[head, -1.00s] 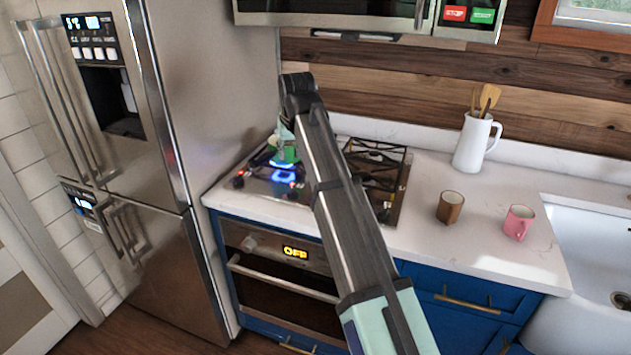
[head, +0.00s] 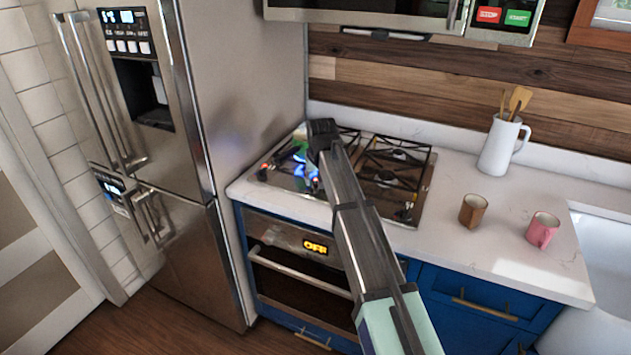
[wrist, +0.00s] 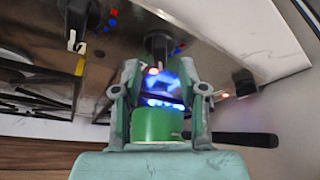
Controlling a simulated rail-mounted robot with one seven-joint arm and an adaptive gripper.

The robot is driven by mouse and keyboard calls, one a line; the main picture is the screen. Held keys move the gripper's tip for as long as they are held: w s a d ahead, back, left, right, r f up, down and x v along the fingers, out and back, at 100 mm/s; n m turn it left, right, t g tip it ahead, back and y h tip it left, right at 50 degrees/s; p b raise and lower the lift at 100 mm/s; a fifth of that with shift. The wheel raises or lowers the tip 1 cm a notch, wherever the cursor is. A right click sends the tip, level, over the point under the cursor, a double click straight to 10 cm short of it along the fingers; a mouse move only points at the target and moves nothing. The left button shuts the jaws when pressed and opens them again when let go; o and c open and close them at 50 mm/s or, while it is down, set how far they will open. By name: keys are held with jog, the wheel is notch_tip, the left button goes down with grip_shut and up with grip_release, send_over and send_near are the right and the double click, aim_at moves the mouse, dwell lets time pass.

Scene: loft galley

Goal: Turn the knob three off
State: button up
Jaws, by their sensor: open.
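In the wrist view, black stove knobs show along the metal cooktop edge: one at the upper left (wrist: 76,22), one just beyond my fingers (wrist: 158,45) and one at the right (wrist: 243,82). Which is knob three is not marked. My gripper (wrist: 160,95) is open, with the middle knob beyond the gap between its fingers and apart from them. A blue flame glows between the fingers, behind a bright green round thing (wrist: 155,125). In the head view, my arm largely hides my gripper over the left part of the cooktop (head: 421,198).
A black handle-like bar (wrist: 235,139) lies right of the fingers. Black grates (head: 395,160) cover the right burners. A brown cup (head: 473,211), pink mug (head: 542,230) and white pitcher (head: 499,150) stand on the counter. The fridge (head: 250,90) rises close on the left.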

jog(key=shift+x, duration=1.4)
grip_shut()
jog(key=m+h, duration=0.1)
jog(key=m, duration=0.2)
jog(key=shift+a, duration=0.1)
jog(key=shift+m+h, duration=0.9)
jog(key=shift+m, duration=1)
